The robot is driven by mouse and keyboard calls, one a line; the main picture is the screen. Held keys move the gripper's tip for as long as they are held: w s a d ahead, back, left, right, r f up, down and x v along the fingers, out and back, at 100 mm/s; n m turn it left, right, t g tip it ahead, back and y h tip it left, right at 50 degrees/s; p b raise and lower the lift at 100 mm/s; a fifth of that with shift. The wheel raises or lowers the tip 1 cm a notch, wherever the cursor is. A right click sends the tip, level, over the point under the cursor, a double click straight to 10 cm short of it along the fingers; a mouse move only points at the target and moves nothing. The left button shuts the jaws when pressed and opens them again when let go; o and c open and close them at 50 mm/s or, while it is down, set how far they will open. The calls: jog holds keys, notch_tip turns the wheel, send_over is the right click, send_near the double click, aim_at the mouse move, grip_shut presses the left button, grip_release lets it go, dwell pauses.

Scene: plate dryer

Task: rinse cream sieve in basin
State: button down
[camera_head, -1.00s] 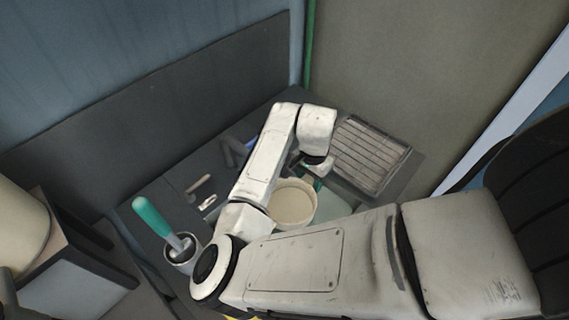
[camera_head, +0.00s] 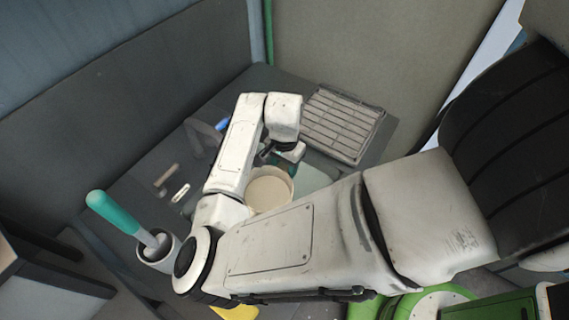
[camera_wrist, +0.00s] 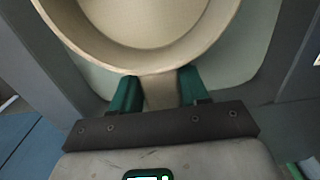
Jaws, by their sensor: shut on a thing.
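The cream sieve (camera_head: 268,188) is a round, pale cream vessel seen from above. It fills the top of the wrist view (camera_wrist: 150,52), with its short handle pointing toward me. My gripper (camera_wrist: 160,90) is shut on that handle, one teal finger on each side. In the head view my gripper (camera_head: 284,160) is at the sieve's upper right, partly hidden by my arm. The basin (camera_head: 315,181) is a pale green-grey recess around and below the sieve. It also shows in the wrist view (camera_wrist: 252,60). The gap between the sieve and the basin floor cannot be judged.
A slatted plate rack (camera_head: 343,123) lies behind and right of the basin. A teal-handled brush (camera_head: 112,212) stands in a grey pot (camera_head: 158,254) at the left. Small items (camera_head: 180,192) lie on the dark counter beside my arm. Walls close off the back.

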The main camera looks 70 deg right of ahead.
jog(key=shift+f+b, duration=2.65)
jog(key=shift+f, duration=1.75)
jog(key=shift+w, duration=0.1)
